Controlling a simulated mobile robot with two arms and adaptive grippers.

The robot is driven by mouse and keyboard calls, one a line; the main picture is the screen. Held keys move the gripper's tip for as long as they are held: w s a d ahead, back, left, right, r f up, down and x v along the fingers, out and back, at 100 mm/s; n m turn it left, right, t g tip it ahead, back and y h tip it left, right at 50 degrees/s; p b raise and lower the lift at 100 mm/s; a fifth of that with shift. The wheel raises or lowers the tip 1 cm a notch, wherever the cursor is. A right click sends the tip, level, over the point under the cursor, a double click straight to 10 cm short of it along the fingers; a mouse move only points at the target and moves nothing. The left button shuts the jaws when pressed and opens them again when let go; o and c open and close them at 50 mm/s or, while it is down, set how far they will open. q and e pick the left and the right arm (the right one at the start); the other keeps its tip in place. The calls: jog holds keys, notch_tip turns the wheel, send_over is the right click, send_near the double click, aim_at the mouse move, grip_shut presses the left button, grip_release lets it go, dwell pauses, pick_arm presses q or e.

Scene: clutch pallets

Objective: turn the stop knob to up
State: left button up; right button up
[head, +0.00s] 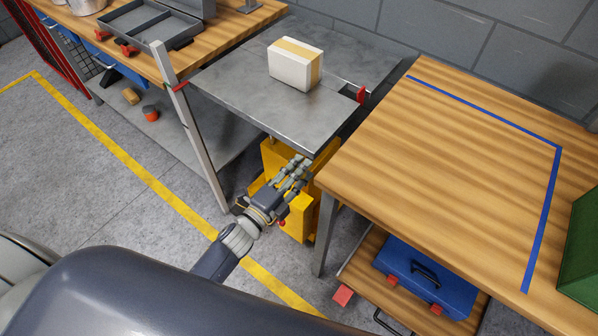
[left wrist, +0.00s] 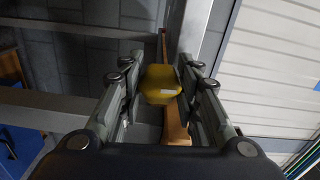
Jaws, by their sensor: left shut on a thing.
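My left gripper (head: 297,168) reaches in at the yellow housing (head: 293,219) under the front edge of the metal-topped table. In the left wrist view, its two fingers (left wrist: 160,88) are closed on both sides of a yellow, rounded knob (left wrist: 160,80), which I take to be the stop knob. A small pale mark shows on the knob's near face. The knob is hidden in the head view behind the fingers and table edge. Which way it points is not clear. My right gripper is not in view.
The metal table (head: 235,95) overhangs the gripper and carries a white carton (head: 295,65) with a tan band. A wooden table (head: 430,150) stands close on the right, with a blue toolbox (head: 425,280) on its lower shelf. Floor to the left is mostly open.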

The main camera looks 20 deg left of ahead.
pick_arm(q)
jog(key=shift+m, duration=0.6)
jog(key=o, duration=1.1)
jog(key=v, duration=1.2)
